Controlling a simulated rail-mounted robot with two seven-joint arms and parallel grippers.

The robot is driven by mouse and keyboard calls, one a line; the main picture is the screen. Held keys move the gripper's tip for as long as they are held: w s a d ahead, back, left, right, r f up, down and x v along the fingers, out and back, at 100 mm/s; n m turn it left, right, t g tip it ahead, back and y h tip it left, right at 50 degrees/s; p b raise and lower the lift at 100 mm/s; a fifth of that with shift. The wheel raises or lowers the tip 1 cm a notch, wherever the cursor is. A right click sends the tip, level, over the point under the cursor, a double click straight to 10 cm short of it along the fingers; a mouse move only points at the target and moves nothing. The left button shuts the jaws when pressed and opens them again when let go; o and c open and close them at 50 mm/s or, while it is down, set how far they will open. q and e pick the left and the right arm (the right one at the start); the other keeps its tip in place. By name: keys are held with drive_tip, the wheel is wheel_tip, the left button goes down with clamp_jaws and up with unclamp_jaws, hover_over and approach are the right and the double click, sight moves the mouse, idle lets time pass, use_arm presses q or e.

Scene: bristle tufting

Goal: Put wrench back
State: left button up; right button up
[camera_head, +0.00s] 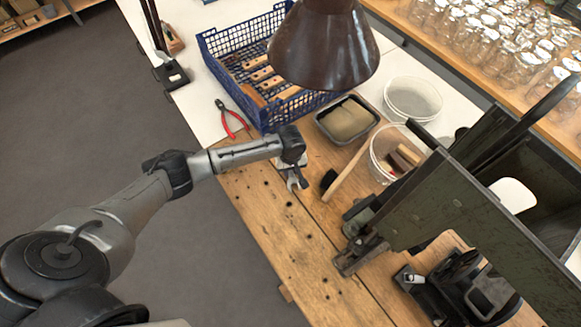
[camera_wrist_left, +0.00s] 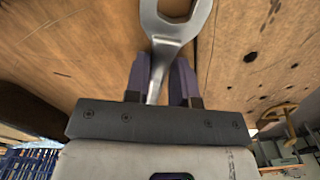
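The wrench (camera_head: 293,182) is grey metal with an open jaw; in the camera_head view the jaw shows just below my left gripper (camera_head: 291,158), over the wooden bench. In the left wrist view my left gripper (camera_wrist_left: 161,82) has its two dark fingers on either side of the wrench's handle, close against it, and the wrench (camera_wrist_left: 170,30) extends out past the fingertips. The rest of the handle is hidden behind the gripper body. I cannot tell whether the wrench touches the bench. My right gripper is in neither view.
Red-handled pliers (camera_head: 232,120) lie left of the gripper, beside a blue crate (camera_head: 208,60) of wooden pieces. A metal tray (camera_head: 322,128), a clear bucket (camera_head: 378,168) and a dark-bristled brush (camera_head: 345,172) are to the right. A brown lamp (camera_head: 325,45) hangs above. The front bench has free room.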

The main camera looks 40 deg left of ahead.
use_arm(q)
drive_tip(key=o, duration=0.4)
drive_tip(key=shift+r, duration=0.1)
